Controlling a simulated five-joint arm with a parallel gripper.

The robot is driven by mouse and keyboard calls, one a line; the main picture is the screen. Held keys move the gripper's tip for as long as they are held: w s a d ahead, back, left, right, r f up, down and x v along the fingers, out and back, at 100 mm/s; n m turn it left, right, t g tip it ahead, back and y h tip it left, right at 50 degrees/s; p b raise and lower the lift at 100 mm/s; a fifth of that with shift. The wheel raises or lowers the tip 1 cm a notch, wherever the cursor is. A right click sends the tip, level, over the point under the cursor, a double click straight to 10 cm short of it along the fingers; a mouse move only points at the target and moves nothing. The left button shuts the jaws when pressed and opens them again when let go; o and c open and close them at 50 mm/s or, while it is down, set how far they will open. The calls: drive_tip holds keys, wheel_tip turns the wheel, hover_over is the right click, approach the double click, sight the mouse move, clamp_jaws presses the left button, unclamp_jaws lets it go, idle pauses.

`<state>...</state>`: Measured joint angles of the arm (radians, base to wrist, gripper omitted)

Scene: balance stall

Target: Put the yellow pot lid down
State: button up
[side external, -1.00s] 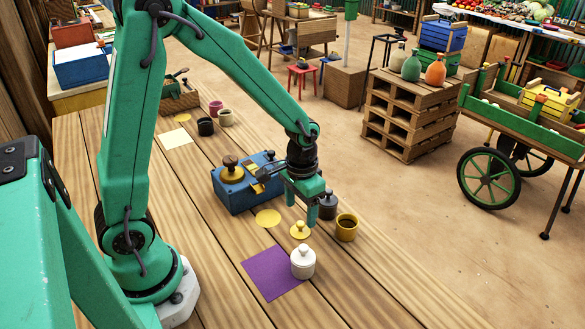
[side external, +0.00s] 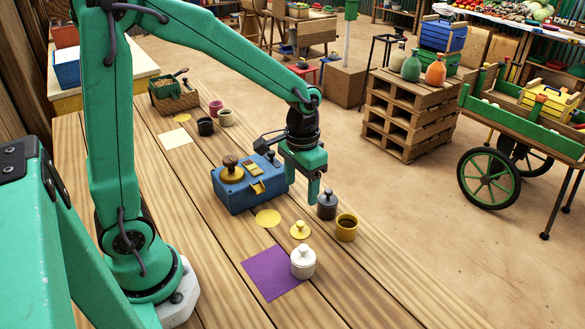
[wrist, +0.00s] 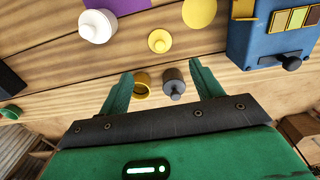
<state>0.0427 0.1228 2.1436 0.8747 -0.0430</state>
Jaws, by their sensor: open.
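The yellow pot lid (side external: 300,232) lies on the wooden table with its knob up, beside the open yellow pot (side external: 347,229); nothing holds it. In the wrist view the lid (wrist: 159,42) sits beyond my fingertips, and the open pot (wrist: 142,87) shows between my fingers. My gripper (side external: 313,194) is open and empty, raised above the table beyond the lid in the side view. A dark grey lidded pot (side external: 327,208) stands close by my fingers; I cannot tell whether they touch.
A flat yellow disc (side external: 268,218) lies left of the lid. A white lidded pot (side external: 303,264) stands at the edge of a purple square (side external: 268,276). The table's near right is bare.

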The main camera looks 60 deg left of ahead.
drive_tip(key=s+a+r+t, duration=0.1)
drive_tip(key=s+r+t, duration=0.4)
drive_tip(key=s+r, duration=0.7)
drive_tip(key=shift+s+a+t, duration=0.25)
drive_tip(key=shift+s+t, duration=0.05)
